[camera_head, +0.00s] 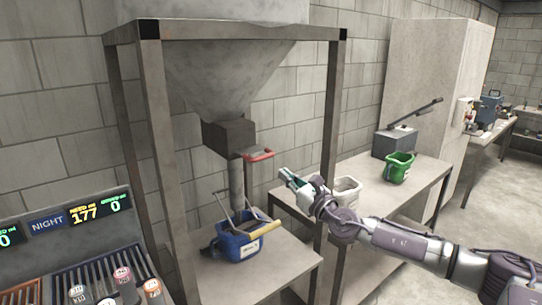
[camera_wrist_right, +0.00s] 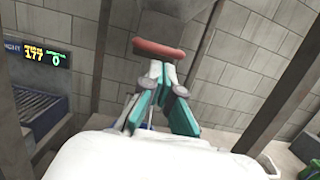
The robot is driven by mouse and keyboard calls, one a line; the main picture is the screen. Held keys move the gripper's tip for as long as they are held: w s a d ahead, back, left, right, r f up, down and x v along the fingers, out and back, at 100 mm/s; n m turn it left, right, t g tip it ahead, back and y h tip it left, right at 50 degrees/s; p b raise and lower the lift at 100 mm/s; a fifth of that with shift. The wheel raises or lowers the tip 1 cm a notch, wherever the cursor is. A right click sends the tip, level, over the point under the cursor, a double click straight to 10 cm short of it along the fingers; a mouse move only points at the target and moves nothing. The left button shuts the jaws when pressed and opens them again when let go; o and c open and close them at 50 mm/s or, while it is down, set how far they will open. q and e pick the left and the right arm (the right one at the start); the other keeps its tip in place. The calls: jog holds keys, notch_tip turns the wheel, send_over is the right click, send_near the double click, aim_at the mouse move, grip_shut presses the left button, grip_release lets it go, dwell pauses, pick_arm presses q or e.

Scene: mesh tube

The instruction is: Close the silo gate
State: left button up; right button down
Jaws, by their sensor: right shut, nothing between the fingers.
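The silo (camera_head: 222,75) is a grey funnel in a metal frame. Below it is a dark gate box (camera_head: 229,134) with a red handle (camera_head: 258,155) sticking out on its right side. A grey column (camera_head: 236,185) runs from under the box to the blue bucket (camera_head: 240,246); I cannot tell whether it is a pipe or falling material. My right gripper (camera_head: 286,175) is shut and empty, right of and slightly below the handle. In the right wrist view the red handle (camera_wrist_right: 158,48) lies just beyond the closed fingertips (camera_wrist_right: 160,70); contact is unclear. My left gripper is out of view.
A frame post (camera_head: 332,130) stands close to my right arm. A side table (camera_head: 420,180) holds a grey bucket (camera_head: 346,189), a green bucket (camera_head: 398,167) and a grey box with a lever (camera_head: 397,141). A display panel (camera_head: 66,217) with several bottles is at lower left.

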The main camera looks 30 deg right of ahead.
jog(key=p, duration=0.2)
send_near(255, 153)
jog(key=x, duration=0.2)
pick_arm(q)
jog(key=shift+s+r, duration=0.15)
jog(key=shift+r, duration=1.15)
pick_arm(e)
jog(key=shift+w+d+r, duration=0.15)
jog(key=shift+w+r, duration=0.15)
jog(key=shift+w, duration=0.1)
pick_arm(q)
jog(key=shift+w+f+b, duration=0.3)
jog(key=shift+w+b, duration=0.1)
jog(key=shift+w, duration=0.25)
pick_arm(e)
jog(key=shift+x, duration=0.9)
